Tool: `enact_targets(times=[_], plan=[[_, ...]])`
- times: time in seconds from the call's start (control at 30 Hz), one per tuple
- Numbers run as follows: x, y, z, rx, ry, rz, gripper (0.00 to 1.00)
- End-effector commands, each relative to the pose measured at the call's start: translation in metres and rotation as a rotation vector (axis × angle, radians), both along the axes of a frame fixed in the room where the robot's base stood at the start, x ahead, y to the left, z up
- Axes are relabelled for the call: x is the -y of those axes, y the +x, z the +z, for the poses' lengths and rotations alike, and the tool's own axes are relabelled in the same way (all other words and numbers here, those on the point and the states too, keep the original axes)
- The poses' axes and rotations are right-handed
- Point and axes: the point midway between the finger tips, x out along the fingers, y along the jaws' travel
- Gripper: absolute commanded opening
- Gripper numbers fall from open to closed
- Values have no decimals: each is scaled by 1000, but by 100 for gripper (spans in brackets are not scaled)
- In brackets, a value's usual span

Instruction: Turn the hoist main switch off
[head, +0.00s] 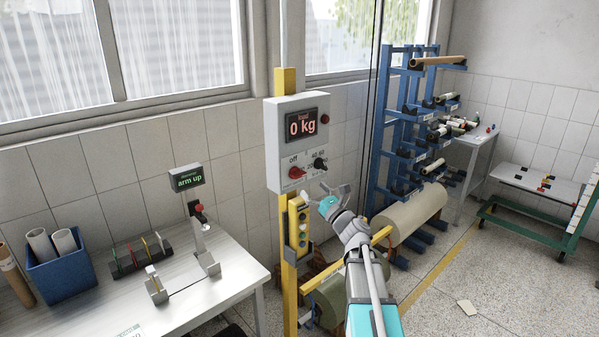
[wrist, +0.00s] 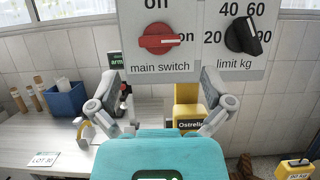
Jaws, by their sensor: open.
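The red main switch knob (head: 297,173) is on the lower left of the grey hoist control box (head: 275,150). In the wrist view the red knob (wrist: 162,40) lies about level, its right end beside "on"; "off" is above it. The black limit knob (wrist: 243,36) is to its right. My gripper (wrist: 160,85) is open and empty, its two fingers spread below the red knob and apart from it. In the head view my gripper (head: 332,190) is just below and right of the box.
A yellow post (head: 289,290) carries the box and a yellow button pendant (head: 300,228) below it. A white table (head: 220,285) with a blue bin (head: 62,268) is at the left.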

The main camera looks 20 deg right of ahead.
Motion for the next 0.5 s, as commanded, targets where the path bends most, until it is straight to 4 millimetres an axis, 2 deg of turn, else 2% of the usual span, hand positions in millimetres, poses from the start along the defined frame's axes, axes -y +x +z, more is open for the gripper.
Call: enact_targets(times=[0.03,0.2,0.5], plan=[[-3,10,6,0,0,2,100],[-10,32,16,0,1,1,100],[-20,56,25,0,0,0,100]])
